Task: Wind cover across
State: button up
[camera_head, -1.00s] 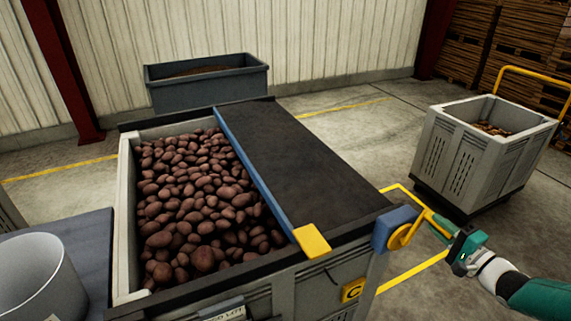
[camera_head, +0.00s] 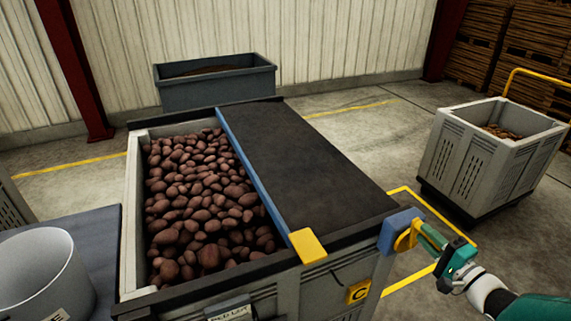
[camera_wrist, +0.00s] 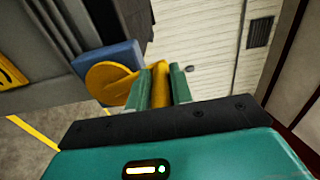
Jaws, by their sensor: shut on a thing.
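The dark cover (camera_head: 305,160) lies over the right part of the potato bin (camera_head: 131,215). Its blue leading bar (camera_head: 255,175) runs front to back, with a yellow end piece (camera_head: 307,246) at the front. Potatoes (camera_head: 205,205) show uncovered on the left. A blue housing (camera_head: 397,228) at the bin's front right corner carries a yellow crank (camera_head: 408,238). My gripper (camera_head: 440,248) is shut on the crank's handle. The wrist view shows the yellow crank (camera_wrist: 108,82) and the green fingers (camera_wrist: 161,90) on both sides of its handle.
A white bucket (camera_head: 40,270) stands on a grey surface at the left. A dark grey container (camera_head: 215,85) is behind the bin. Open floor lies between the bins.

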jog(key=shift+o, duration=0.6)
jog(key=shift+s+a+f, duration=0.4)
jog(key=shift+a+f, duration=0.25)
jog(key=shift+a, duration=0.25)
jog(key=shift+s+a+f, duration=0.35)
jog(key=shift+a+f, duration=0.3)
jog(key=shift+a, duration=0.2)
jog(key=shift+o, duration=1)
jog(key=shift+s+a+f, duration=0.15)
jog(key=shift+a+f, duration=0.25)
jog(key=shift+f, duration=0.2)
jog(key=shift+s+a+f, duration=0.1)
jog(key=shift+a+f, duration=0.3)
jog(key=shift+f, duration=0.2)
jog(key=shift+s+a+f, duration=0.1)
jog(key=shift+a+f, duration=0.1)
jog(key=shift+f, duration=0.35)
jog(key=shift+c, duration=0.7)
jog(key=f, duration=0.3)
jog(key=shift+s+a+f, duration=0.1)
jog(key=shift+a+f, duration=0.05)
jog(key=shift+a, duration=0.2)
grip_shut()
jog(key=shift+d, duration=0.1)
jog(key=w+d+f, duration=0.3)
jog(key=d+f, duration=0.5)
jog(key=f, duration=0.2)
jog(key=shift+d, duration=0.3)
